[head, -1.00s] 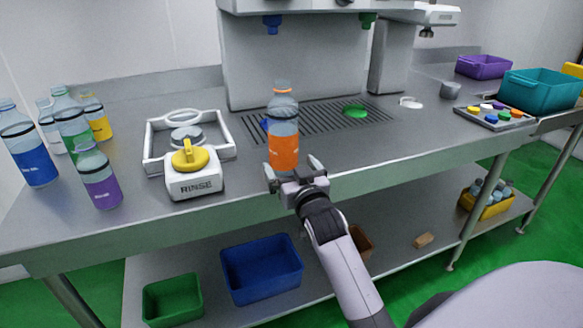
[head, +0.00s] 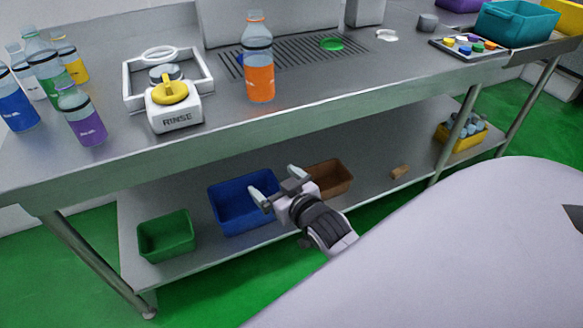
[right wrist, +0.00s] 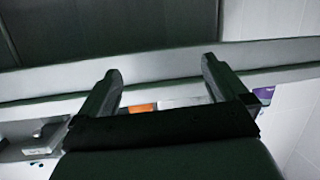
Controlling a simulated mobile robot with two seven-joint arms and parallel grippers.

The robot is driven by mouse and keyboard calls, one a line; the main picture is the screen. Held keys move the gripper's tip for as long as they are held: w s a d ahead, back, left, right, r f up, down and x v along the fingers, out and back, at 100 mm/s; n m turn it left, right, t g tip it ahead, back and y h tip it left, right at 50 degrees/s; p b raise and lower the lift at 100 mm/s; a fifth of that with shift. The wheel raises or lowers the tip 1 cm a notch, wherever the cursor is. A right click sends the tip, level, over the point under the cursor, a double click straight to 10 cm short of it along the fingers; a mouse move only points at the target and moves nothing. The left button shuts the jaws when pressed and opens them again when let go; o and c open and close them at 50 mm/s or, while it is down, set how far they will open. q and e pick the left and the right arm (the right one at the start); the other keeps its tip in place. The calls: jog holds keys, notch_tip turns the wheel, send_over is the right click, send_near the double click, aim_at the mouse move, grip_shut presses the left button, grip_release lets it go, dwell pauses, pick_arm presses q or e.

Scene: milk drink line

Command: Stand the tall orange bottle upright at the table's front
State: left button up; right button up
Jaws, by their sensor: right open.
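The tall orange bottle (head: 259,62) stands upright near the front edge of the steel table (head: 330,100), in front of the drip grate. Its cap and neck show clearly and nothing touches it. My right gripper (head: 274,186) is open and empty in the head view, below the table's front edge and in front of the lower shelf, well apart from the bottle. In the right wrist view the two fingers (right wrist: 160,80) are spread with nothing between them. My left gripper is not in view.
A rinse unit (head: 173,108) and a white frame (head: 205,82) stand left of the bottle. Several other bottles (head: 82,117) stand at the far left. A blue bin (head: 228,212), a green bin (head: 165,236) and a brown bin (head: 332,180) sit on the lower shelf.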

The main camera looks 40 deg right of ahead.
jog(key=s+a+f+g+y, duration=0.1)
jog(key=s+a+f, duration=0.2)
jog(key=s, duration=0.3)
jog(key=s+a+f+n+g+y, duration=0.1)
jog(key=s+a+f+g, duration=0.1)
jog(key=s+a+f, duration=0.1)
jog(key=s+a+f+n+g+y, duration=0.1)
jog(key=s+a+f, duration=0.2)
jog(key=s+f, duration=0.2)
jog(key=s, duration=0.3)
jog(key=shift+s+g+y, duration=0.3)
jog(key=shift+s+y, duration=0.05)
jog(key=shift+y, duration=0.05)
notch_tip(320, 180, up, 8)
jog(key=p, duration=0.8)
jog(key=shift+d+f+p, duration=0.2)
jog(key=shift+d+p, duration=0.1)
jog(key=shift+p, duration=0.05)
jog(key=shift+s, duration=0.1)
